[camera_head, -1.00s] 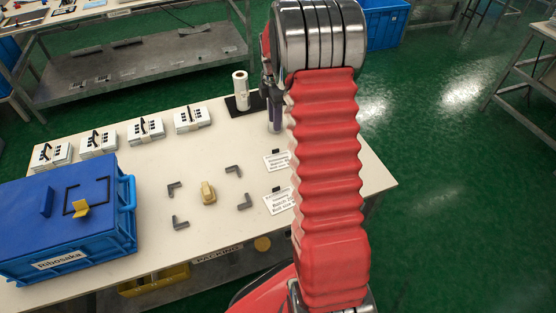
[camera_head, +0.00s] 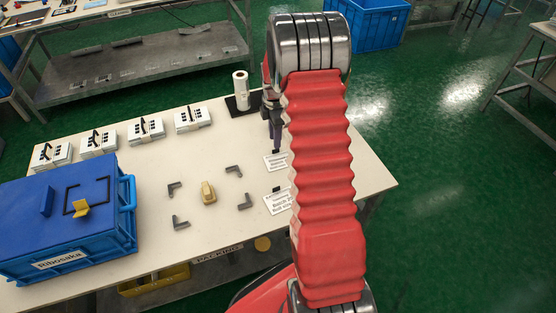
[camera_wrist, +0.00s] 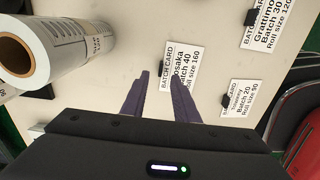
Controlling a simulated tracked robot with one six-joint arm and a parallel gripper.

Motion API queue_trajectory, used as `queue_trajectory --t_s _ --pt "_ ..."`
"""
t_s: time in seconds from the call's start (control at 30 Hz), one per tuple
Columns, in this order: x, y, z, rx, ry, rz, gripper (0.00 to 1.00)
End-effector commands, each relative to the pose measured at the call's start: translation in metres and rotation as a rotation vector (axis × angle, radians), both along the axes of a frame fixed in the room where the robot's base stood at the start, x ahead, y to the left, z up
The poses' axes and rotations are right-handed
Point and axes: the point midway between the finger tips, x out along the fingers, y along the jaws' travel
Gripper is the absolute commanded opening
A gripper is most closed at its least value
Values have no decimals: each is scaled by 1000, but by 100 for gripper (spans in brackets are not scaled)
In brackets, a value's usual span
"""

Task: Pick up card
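A white batch card (camera_wrist: 182,70) reading "osaka Batch 40 Roll size 160" lies on the table in the wrist view, with a black clip at its left edge. My gripper (camera_wrist: 158,78) is open and empty, its two purple fingers pointing toward this card. The right fingertip overlaps the card in the picture; I cannot tell whether they touch. A "Batch 20" card (camera_wrist: 241,97) and a "Batch 30" card (camera_wrist: 267,24) lie to the right. In the head view, two cards (camera_head: 276,161) (camera_head: 278,201) show beside my arm, below my gripper (camera_head: 276,143).
A white roll (camera_wrist: 68,48) stands on a black pad, left of my gripper in the wrist view. The white table (camera_head: 220,150) also holds several white boxes (camera_head: 146,130), grey corner brackets (camera_head: 233,171), a yellow block (camera_head: 208,193) and a blue lidded crate (camera_head: 65,262).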

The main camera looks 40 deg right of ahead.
Motion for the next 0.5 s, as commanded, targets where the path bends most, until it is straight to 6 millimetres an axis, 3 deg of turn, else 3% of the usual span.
queue_trajectory --t_s 0.27,0.5 --pt "0 0 -3 0 1 0 27" --pt "0 2 -30 2 3 0 27"
